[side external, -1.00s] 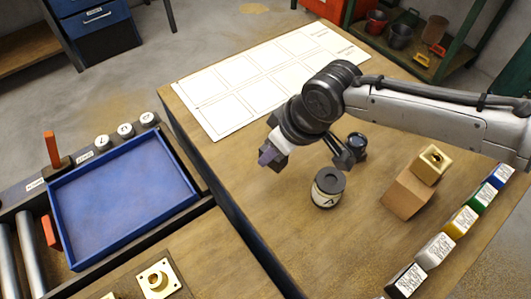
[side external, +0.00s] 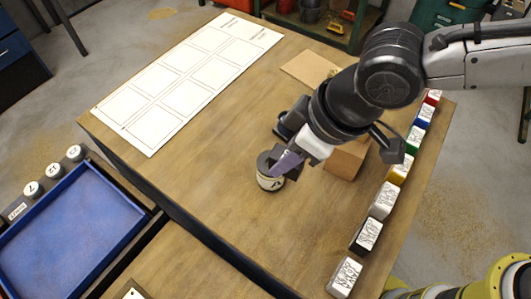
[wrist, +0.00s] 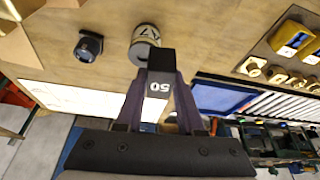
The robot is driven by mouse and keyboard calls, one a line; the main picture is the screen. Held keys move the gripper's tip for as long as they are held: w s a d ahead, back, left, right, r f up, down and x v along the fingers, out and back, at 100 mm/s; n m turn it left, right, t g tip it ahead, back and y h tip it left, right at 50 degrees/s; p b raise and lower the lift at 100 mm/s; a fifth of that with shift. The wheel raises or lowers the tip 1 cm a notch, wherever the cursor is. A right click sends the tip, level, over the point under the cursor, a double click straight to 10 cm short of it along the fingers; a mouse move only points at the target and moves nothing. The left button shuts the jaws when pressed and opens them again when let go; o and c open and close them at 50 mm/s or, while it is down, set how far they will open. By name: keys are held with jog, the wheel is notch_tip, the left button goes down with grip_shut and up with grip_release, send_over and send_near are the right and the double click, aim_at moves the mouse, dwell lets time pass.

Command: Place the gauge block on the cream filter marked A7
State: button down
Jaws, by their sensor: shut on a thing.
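The gauge block (wrist: 159,88) is a dark block marked 50, held between the two purple fingers of my gripper (wrist: 160,80). In the side view my gripper (side external: 287,162) is right over the cream filter (side external: 270,183), a short upright cylinder with a dark top and a dark mark. In the wrist view the filter (wrist: 150,33) shows a mark like A7, and the block's far end overlaps its edge. The block is mostly hidden by the finger in the side view. I cannot tell whether block and filter touch.
A brown box (side external: 347,158) stands right of the filter, behind my gripper. A row of coloured labelled blocks (side external: 383,200) lines the right edge. A white sheet with printed squares (side external: 190,75) lies at the back left. A blue tray (side external: 75,235) sits at lower left.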

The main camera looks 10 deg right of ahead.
jog(key=s+d+r+m, duration=0.1)
jog(key=s+d+r, duration=0.3)
jog(key=d+r, duration=0.4)
send_near(265, 158)
jog(key=shift+w+a+f, duration=0.45)
jog(key=shift+a+f, duration=0.15)
jog(key=shift+w+a+f, duration=0.1)
jog(key=shift+a+f, duration=0.05)
jog(key=shift+f, duration=0.1)
jog(key=shift+w+a+f, duration=0.1)
jog(key=shift+f, duration=0.8)
jog(key=shift+w+a+f, duration=0.1)
jog(key=shift+f, duration=0.8)
jog(key=shift+f, duration=0.2)
jog(key=c, duration=0.5)
grip_release()
jog(key=shift+s, duration=0.1)
